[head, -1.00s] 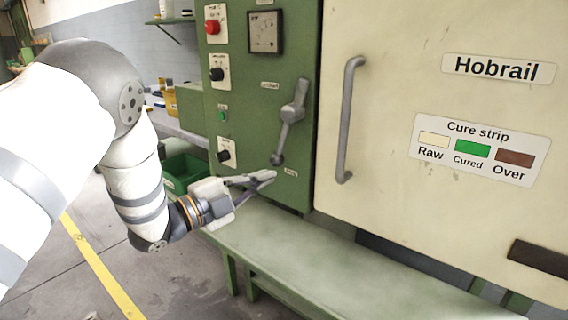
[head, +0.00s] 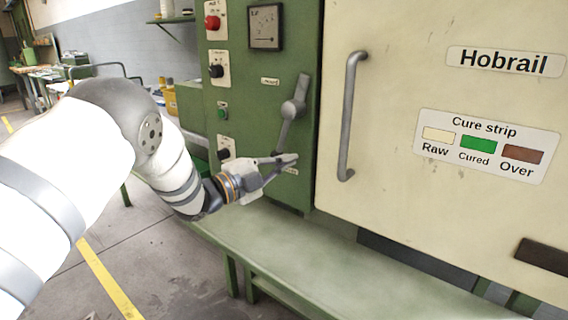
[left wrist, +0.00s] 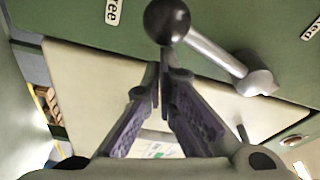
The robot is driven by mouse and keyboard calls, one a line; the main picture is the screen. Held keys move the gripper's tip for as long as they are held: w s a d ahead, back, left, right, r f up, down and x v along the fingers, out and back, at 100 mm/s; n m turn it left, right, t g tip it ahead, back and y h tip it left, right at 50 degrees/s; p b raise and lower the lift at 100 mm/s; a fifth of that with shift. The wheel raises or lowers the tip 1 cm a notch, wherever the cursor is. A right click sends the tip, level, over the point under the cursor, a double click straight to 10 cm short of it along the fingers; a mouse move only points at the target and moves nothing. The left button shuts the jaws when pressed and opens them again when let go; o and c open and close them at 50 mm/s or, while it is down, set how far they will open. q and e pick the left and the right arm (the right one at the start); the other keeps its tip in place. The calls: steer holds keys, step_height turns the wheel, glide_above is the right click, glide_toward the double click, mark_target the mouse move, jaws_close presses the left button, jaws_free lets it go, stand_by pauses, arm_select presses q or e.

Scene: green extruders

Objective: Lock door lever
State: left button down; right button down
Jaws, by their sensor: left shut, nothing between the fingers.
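The door lever (head: 292,109) is a grey metal arm on a pivot on the green panel, left of the cream door (head: 440,60). It slants, its lower end hanging down-left. In the left wrist view its dark ball knob (left wrist: 167,21) is close beyond the fingertips, with the grey rod (left wrist: 215,60) running to the pivot. My left gripper (head: 292,160) is shut and empty at the lever's lower end, covering that end in the head view. I cannot tell whether the fingers touch the knob. My left gripper's fingers (left wrist: 157,82) also show in the left wrist view. My right gripper is not in view.
A vertical grey handle (head: 347,120) stands on the door, right of the lever. Knobs, a red button (head: 212,22) and a gauge (head: 265,27) sit on the panel. A pale green bench ledge (head: 260,235) runs below my left gripper.

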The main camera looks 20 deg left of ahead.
mark_target(276, 154)
arm_select(q)
steer(key=shift+a, duration=0.15)
stand_by(0.3)
steer(key=shift+w+a+m, duration=0.1)
steer(key=shift+a+m, duration=0.15)
steer(key=shift+m, duration=0.15)
steer(key=shift+w+a, duration=0.1)
steer(key=shift+a, duration=0.05)
steer(key=shift+w+a+r+m+g, duration=0.15)
steer(key=shift+w+a+m+g, duration=0.1)
steer(key=shift+a+m, duration=0.45)
steer(key=shift+w+a+r+m+g, duration=0.15)
steer(key=shift+a+m+g, duration=0.1)
steer(key=shift+a+m, duration=0.45)
steer(key=w+a+r+m+g+y+p, duration=0.1)
steer(key=w+a+r+m+y+p, duration=0.1)
steer(key=a+r+m, duration=0.5)
steer(key=shift+w+m+y, duration=0.35)
steer(key=shift+m+y, duration=0.05)
steer(key=shift+m, duration=1.4)
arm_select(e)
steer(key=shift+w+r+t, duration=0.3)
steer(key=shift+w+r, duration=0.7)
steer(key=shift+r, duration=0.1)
arm_select(q)
steer(key=shift+r, duration=0.15)
